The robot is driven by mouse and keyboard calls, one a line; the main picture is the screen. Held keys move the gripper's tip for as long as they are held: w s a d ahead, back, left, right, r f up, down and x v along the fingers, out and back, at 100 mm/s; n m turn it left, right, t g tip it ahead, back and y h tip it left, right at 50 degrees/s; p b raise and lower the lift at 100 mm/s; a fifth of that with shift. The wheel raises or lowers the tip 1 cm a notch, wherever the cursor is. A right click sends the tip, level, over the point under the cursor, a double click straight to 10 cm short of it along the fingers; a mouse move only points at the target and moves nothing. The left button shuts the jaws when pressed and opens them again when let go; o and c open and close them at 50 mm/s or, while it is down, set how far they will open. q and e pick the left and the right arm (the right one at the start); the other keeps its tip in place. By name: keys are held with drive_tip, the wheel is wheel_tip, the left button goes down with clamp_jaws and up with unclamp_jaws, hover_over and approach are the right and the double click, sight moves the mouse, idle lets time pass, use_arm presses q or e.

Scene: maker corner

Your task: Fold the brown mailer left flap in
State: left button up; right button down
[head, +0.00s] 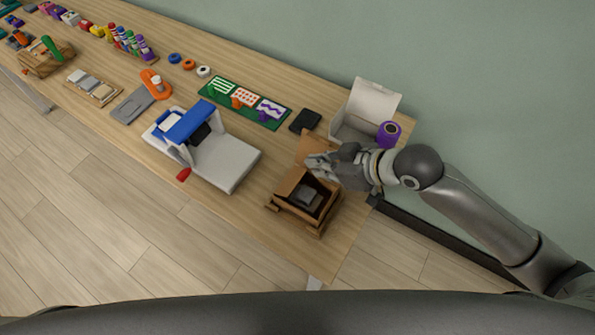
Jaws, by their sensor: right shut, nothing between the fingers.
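The brown mailer (325,219) is an open box near the right end of the table, with a dark grey item (306,196) inside it. One brown panel stands up at its back, partly behind my gripper. Smaller flap parts show at its left and front edges; I cannot tell clearly how far the left flap is folded. My right gripper (311,166) is shut and empty over the back left part of the mailer. I cannot tell whether it touches the cardboard. My left gripper is out of view.
A white open box (376,102) and a purple roll (388,134) stand behind my right gripper. A black flat item (305,121) lies behind the mailer. A white and blue device (225,165) stands to the left. Bare table (255,205) lies between device and mailer.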

drive_tip(key=p, duration=0.2)
hover_over(298, 182)
drive_tip(key=w+a, duration=0.1)
drive_tip(key=a, duration=0.1)
wheel_tip(298, 182, down, 6)
drive_tip(key=shift+w+d+r, duration=0.1)
drive_tip(key=shift+d+r, duration=0.05)
drive_tip(key=f, duration=0.1)
drive_tip(key=d+f, duration=0.1)
drive_tip(key=s+f+p, duration=0.1)
drive_tip(key=shift+d, duration=0.15)
drive_tip(key=shift+d+f, duration=0.15)
drive_tip(key=shift+f, duration=0.25)
